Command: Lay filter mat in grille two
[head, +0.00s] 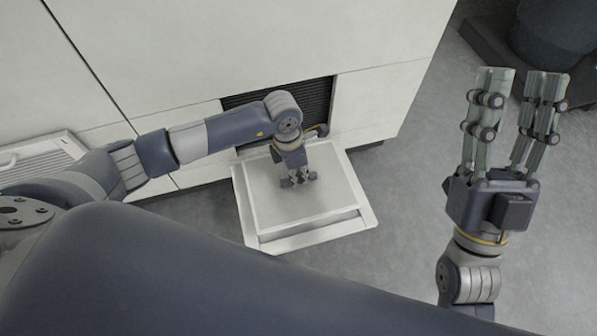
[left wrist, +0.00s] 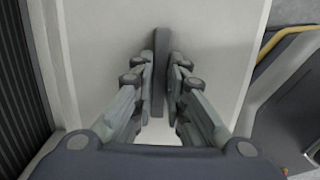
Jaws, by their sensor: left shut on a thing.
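The open grille (head: 320,236) is a white frame folded down to the floor below a dark louvred opening. A pale flat panel, seemingly the filter mat (head: 315,205), lies over the grille, with a strip of the frame showing along its front. I cannot tell if it lies fully down inside the rim. My left gripper (head: 298,180) is above the mat's middle. In the left wrist view its fingers (left wrist: 160,82) are shut on a dark upright tab (left wrist: 160,45) standing on the mat (left wrist: 105,40). My right gripper (head: 520,78) is open and empty, fingers up.
The dark louvred opening (head: 285,97) is in the white cabinet (head: 230,45) behind the grille. Another white grille (head: 40,158) shows at the left. A dark object (head: 555,38) stands at the top right. Grey floor (head: 400,200) is clear right of the open grille.

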